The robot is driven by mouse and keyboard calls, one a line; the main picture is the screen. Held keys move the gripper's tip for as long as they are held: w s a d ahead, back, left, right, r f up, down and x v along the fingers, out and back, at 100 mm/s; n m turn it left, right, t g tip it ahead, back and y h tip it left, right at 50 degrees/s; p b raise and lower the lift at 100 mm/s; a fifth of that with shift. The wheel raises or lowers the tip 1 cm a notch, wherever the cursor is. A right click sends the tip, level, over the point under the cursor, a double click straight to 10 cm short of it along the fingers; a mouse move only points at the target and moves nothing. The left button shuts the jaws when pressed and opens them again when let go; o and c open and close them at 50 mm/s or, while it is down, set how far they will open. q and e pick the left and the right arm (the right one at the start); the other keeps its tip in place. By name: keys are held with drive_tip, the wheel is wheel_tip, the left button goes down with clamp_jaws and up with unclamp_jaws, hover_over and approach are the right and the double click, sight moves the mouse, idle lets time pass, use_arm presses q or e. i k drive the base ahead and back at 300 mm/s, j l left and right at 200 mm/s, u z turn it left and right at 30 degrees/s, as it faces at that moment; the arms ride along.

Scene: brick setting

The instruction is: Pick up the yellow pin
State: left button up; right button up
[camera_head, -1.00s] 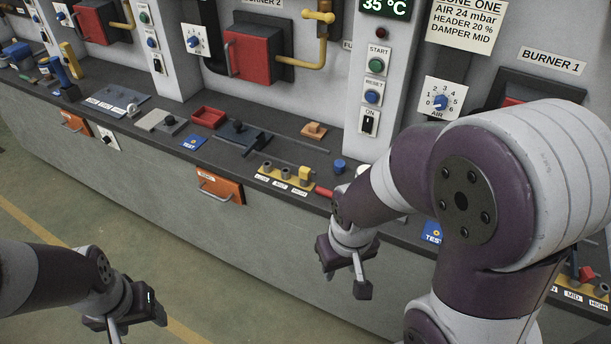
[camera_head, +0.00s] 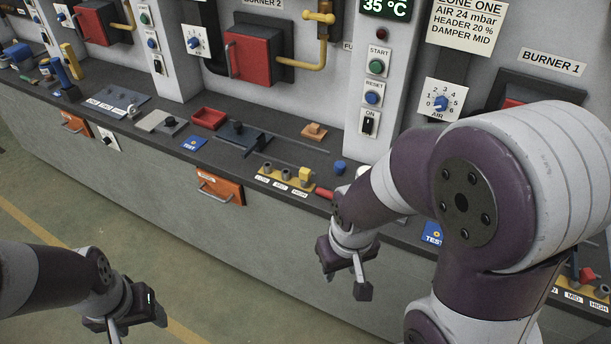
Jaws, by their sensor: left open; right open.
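A small yellow block-like piece (camera_head: 305,174), which looks like the yellow pin, stands at the HIGH end of a tan holder (camera_head: 284,184) labelled LOW, MED and HIGH on the counter. My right gripper (camera_head: 346,277) hangs in front of the counter's front edge, below and to the right of the yellow piece. It is open, empty and apart from it. My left gripper (camera_head: 133,318) is at the bottom left, over the floor, far from the holder. It is open; its lower part is cut off by the picture's edge.
A red handle (camera_head: 323,192) and a blue knob (camera_head: 339,167) lie close to the holder. The dark counter (camera_head: 262,212) also bears a red tray (camera_head: 208,118) and an orange block (camera_head: 314,131). My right arm hides the counter's right part. An orange drawer (camera_head: 220,188) is in the counter front.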

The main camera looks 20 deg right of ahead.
sight(304, 173)
drive_tip(key=i+j+z, duration=0.15)
drive_tip(key=i+j, duration=0.2)
drive_tip(key=i, duration=0.25)
drive_tip(key=i+j+z, duration=0.2)
drive_tip(key=i+j, duration=0.2)
drive_tip(key=i, duration=0.2)
drive_tip(key=z, duration=2.2)
